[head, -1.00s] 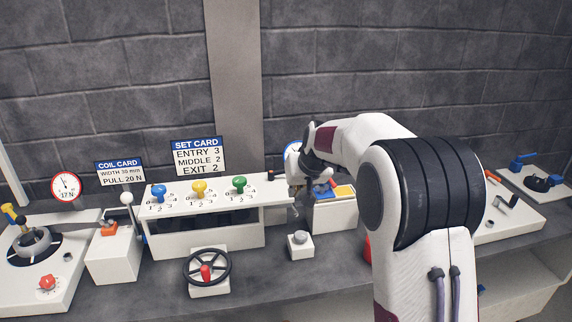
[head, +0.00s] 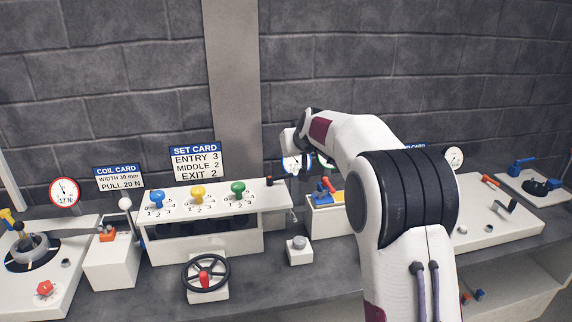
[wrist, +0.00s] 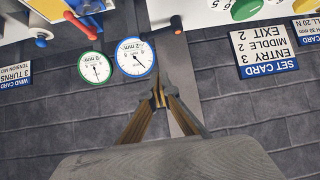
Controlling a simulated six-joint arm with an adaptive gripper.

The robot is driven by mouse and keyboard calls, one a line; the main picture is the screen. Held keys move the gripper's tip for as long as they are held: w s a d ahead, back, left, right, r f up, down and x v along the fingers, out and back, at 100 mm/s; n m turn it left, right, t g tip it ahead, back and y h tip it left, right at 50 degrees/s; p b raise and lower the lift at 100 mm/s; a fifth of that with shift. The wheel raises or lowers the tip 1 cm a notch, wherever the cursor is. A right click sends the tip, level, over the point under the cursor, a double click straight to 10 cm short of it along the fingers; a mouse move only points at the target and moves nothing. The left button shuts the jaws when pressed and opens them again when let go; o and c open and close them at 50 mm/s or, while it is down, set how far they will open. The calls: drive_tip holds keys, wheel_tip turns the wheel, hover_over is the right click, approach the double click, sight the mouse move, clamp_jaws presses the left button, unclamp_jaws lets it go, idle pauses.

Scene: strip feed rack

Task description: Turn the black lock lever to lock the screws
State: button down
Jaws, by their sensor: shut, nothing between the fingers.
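A small black lever-like piece (head: 269,182) stands at the right end of the white rack's top (head: 262,200). It also shows near the top of the wrist view (wrist: 177,22), with an orange-brown end; I cannot tell its turned position. The blue screw knob (head: 158,199), yellow knob (head: 198,197) and green knob (head: 238,191) stand in a row to its left, over numbered dials. In the wrist view my gripper (wrist: 159,97) is shut and empty, its fingertips apart from the lever. In the head view my wrist is raised above and right of the rack's end; the fingers are hidden.
Two round gauges (wrist: 137,57) are beside the fingers in the wrist view. A box with red and blue levers (head: 322,200) stands right of the rack. A black handwheel (head: 206,273) and a grey button box (head: 299,250) are in front. The set card (head: 196,160) stands behind.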

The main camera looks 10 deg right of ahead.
sight(281, 176)
drive_tip(key=shift+w+f, duration=0.1)
drive_tip(key=shift+x, duration=4.85)
drive_tip(key=shift+s+d+f, duration=0.1)
drive_tip(key=shift+s+f, duration=0.45)
drive_tip(key=shift+s, duration=0.3)
drive_tip(key=shift+s+f, duration=0.55)
drive_tip(key=shift+s, duration=0.25)
drive_tip(key=shift+s, duration=0.45)
drive_tip(key=shift+s+a+f, duration=0.1)
drive_tip(key=shift+s+a, duration=0.2)
drive_tip(key=shift+s, duration=0.25)
drive_tip(key=shift+s+a, duration=0.25)
drive_tip(key=shift+s, duration=0.3)
drive_tip(key=shift+s+a, duration=0.65)
drive_tip(key=shift+a, duration=0.35)
